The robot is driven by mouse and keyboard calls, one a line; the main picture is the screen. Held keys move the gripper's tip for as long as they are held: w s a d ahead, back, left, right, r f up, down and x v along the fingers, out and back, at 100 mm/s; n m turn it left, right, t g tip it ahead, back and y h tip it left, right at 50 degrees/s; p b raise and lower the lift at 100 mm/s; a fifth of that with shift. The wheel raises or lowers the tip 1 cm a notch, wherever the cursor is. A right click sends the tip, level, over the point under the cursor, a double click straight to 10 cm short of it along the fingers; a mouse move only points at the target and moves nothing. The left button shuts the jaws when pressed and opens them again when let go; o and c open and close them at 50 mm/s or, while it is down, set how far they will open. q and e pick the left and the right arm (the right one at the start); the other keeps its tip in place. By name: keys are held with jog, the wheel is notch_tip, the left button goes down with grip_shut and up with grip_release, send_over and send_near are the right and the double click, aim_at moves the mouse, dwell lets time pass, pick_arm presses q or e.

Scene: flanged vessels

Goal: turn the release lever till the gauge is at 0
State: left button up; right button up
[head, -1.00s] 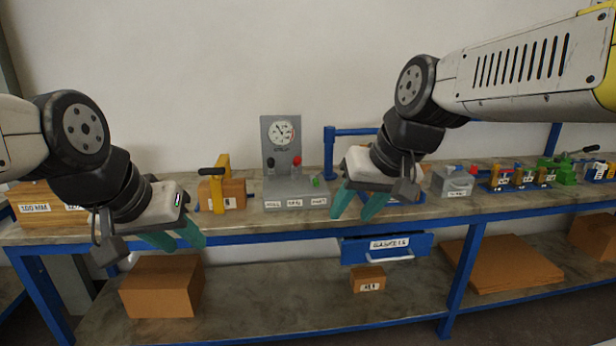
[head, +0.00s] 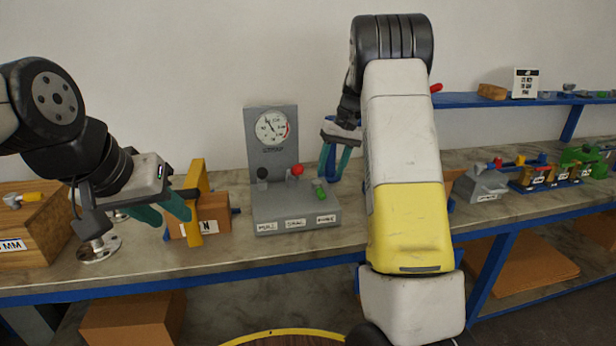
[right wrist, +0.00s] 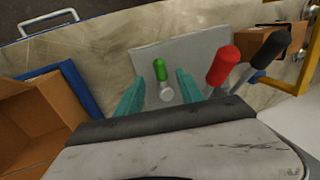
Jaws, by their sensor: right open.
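A grey panel (head: 258,157) on the bench carries a round white gauge (head: 271,127). Its needle points to the upper left; the numbers are too small to read. The panel's base has three levers: black (head: 262,174), red (head: 297,170) and green (head: 320,188). My right gripper (head: 335,178) is open at the green lever. In the right wrist view its fingers (right wrist: 160,92) stand apart on either side of the green lever (right wrist: 160,70). My left gripper (head: 164,217) is open and empty, left of the panel.
A yellow frame (head: 197,178) and a cardboard box (head: 214,213) stand just right of my left gripper. A wooden box (head: 30,240) is at the far left. Coloured fixtures (head: 535,175) stand at the right. The red lever (right wrist: 224,66) is close beside my right finger in the wrist view.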

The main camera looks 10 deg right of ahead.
aim_at(323, 192)
jog(key=x, duration=0.5)
jog(key=w+x, duration=0.1)
jog(key=x, duration=0.2)
jog(key=shift+f, duration=0.2)
jog(key=shift+c, duration=0.5)
grip_shut()
jog(key=shift+d, duration=0.1)
dwell(0.7)
